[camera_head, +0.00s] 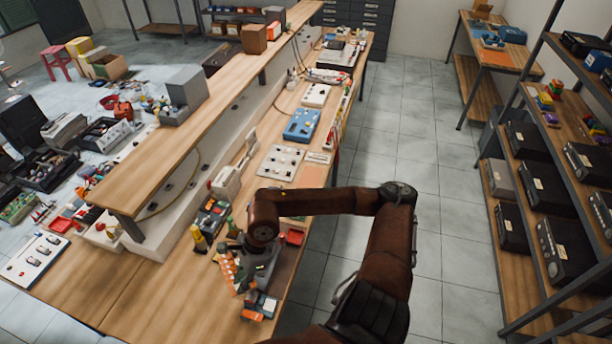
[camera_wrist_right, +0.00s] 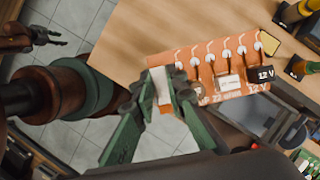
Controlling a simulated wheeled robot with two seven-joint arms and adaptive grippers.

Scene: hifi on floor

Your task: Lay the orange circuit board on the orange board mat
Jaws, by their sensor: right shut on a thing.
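The orange circuit board (camera_wrist_right: 228,68), with white discs, dark leads and "12 V" lettering, shows in the right wrist view. My right gripper (camera_wrist_right: 163,88) is shut on its near left end; the board reaches out to the right of the green fingers. In the head view, my right gripper (camera_head: 255,282) is over the front of the bench, with an orange strip (camera_head: 227,268) of the board at its left. My left gripper (camera_wrist_right: 35,38) shows small at the top left of the wrist view, fingers apart and empty.
The wooden bench (camera_head: 160,290) has bare room at its front left. A yellow-and-black tool (camera_head: 198,238) and a red tray (camera_head: 294,237) are close to the right gripper. A raised shelf (camera_head: 165,150) runs along the bench. A metal rack (camera_head: 530,200) stands right, across the aisle.

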